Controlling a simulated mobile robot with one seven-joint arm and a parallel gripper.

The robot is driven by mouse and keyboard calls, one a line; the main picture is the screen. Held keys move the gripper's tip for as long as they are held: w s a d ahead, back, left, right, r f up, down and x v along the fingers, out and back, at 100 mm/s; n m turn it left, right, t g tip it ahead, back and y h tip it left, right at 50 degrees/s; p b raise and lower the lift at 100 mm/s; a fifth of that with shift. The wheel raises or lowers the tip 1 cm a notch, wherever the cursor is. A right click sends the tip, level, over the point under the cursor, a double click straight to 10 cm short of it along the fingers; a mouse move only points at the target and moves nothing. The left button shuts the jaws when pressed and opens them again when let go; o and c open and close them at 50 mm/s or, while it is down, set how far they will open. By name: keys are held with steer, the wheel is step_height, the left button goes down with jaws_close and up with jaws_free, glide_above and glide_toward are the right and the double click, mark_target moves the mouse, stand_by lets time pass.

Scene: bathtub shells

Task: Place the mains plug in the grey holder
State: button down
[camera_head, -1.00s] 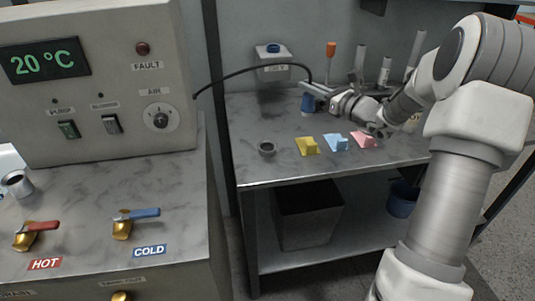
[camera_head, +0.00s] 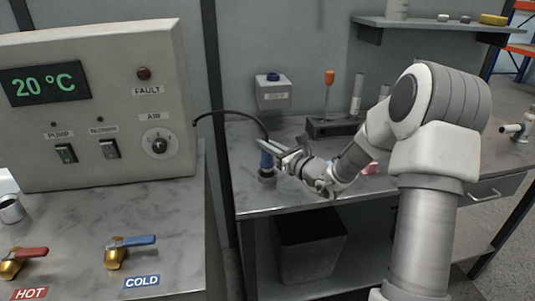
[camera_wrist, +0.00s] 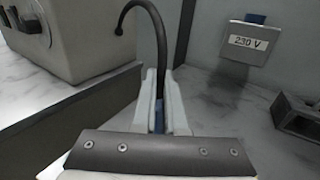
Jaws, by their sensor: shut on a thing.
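The blue mains plug (camera_head: 266,159) is upright between the fingers of my gripper (camera_head: 270,147), with its black cable (camera_head: 232,113) arching from the control cabinet. The small round grey holder (camera_head: 267,177) is on the bench directly below the plug. The plug's lower end meets or overlaps the holder in the head view; I cannot tell how far it sits inside. In the wrist view, my gripper (camera_wrist: 160,105) is shut on the plug (camera_wrist: 159,118), mostly hidden between the fingers. The holder is hidden there.
A 230 V socket box (camera_head: 273,92) is on the back wall. A dark tool rack (camera_head: 333,127) stands behind my gripper. A pink block (camera_head: 370,168) shows partly behind my arm. The control cabinet (camera_head: 95,110) is left, across a gap from the bench.

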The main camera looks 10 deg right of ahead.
steer(key=shift+f, duration=1.2)
steer(key=shift+f+b, duration=0.2)
steer(key=shift+b, duration=0.15)
steer(key=c, duration=1)
jaws_free()
steer(key=shift+o, duration=0.2)
steer(key=shift+r, duration=0.25)
steer(key=p+v, duration=0.1)
steer(key=v, duration=1.1)
